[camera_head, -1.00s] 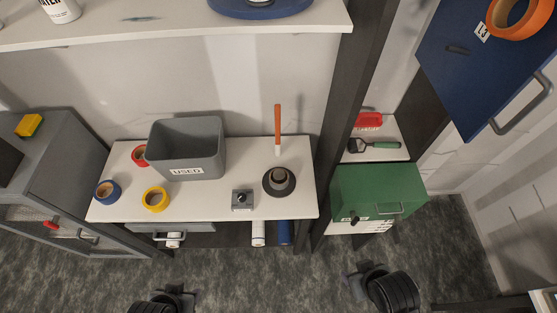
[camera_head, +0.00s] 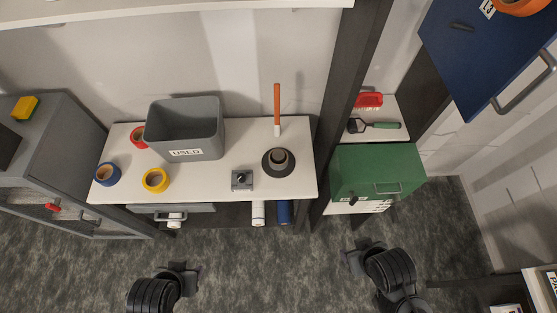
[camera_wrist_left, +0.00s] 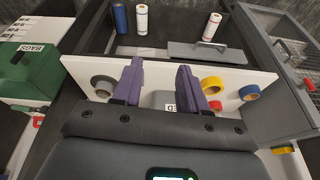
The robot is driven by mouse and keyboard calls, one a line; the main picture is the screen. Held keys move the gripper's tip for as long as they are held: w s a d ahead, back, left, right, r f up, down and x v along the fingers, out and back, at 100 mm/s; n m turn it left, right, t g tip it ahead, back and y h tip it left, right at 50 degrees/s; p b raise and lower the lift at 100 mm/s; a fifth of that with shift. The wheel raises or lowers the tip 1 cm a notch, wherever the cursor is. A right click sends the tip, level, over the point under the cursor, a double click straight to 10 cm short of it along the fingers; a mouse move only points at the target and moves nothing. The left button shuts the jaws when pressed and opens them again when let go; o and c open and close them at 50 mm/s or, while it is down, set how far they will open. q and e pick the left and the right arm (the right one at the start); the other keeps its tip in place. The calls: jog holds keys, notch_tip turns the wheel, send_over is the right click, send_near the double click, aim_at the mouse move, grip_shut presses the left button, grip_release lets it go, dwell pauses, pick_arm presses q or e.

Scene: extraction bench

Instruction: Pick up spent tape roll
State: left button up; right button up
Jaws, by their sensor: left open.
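Tape rolls in blue (camera_head: 108,174), yellow (camera_head: 155,180) and red (camera_head: 137,136) lie on the left of the white bench (camera_head: 215,184). A grey ring-shaped piece sits on a dark round base (camera_head: 278,162) at the right; I cannot tell which roll is spent. The grey bin labelled USED (camera_head: 185,128) stands behind the yellow roll. My left gripper (camera_head: 188,279) is in front of the bench, over the floor, apart from the rolls. In the left wrist view its purple fingers (camera_wrist_left: 158,84) are spread and empty. My right gripper (camera_head: 353,258) is below the green box; its jaws are unclear.
A small grey knobbed device (camera_head: 242,180) and an upright orange-and-white stick (camera_head: 277,112) are on the bench. A green box (camera_head: 378,171) stands right of a dark post. A blue panel (camera_head: 490,50) bears an orange roll. A grey cabinet (camera_head: 60,150) borders the left.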

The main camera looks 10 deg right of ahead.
pick_arm(q)
jog(key=shift+a, duration=0.15)
jog(key=shift+o, duration=0.4)
jog(key=shift+o, duration=1.1)
jog(key=o, duration=0.8)
